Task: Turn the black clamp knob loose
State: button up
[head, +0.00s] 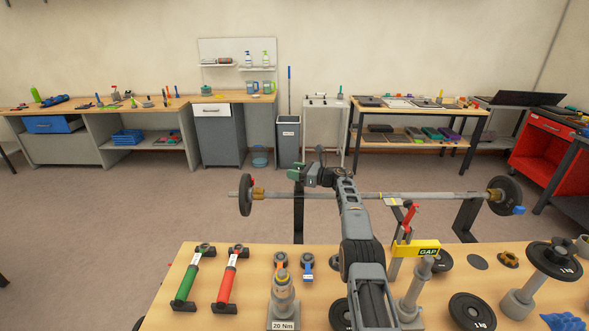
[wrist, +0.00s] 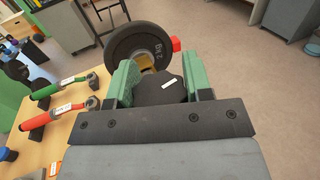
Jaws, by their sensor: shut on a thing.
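The black clamp knob (wrist: 160,90), marked with a white strip, sits between the green jaws of my gripper (wrist: 158,80) in the wrist view. The jaws are shut on it. A brass-coloured collar (wrist: 150,62) shows just beyond the knob, beside a black weight plate (wrist: 125,45). In the head view, my gripper (head: 294,173) is above the left part of the barbell bar (head: 330,196). The collar (head: 258,194) there is next to the left plate (head: 245,195). The knob cannot be made out in the head view.
The barbell rests on dark stands beyond the wooden table (head: 255,256). Green-handled (head: 188,280) and red-handled (head: 228,280) tools lie on the table's left. A yellow gauge (head: 415,249) and more plates (head: 471,312) stand on the right. The floor beyond the bar is clear.

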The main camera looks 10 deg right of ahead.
jog(key=o, duration=0.7)
jog(key=shift+d, duration=0.15)
jog(key=shift+o, duration=1.1)
jog(key=shift+s+d+f+b, duration=0.25)
jog(key=shift+d+b, duration=0.1)
jog(key=shift+b, duration=0.65)
jog(key=b+v, duration=0.4)
jog(key=v, duration=0.8)
jog(key=shift+s+d+r+b, duration=0.2)
jog(key=shift+s+d+b, duration=0.1)
jog(key=shift+b, duration=0.1)
jog(key=shift+w, duration=0.1)
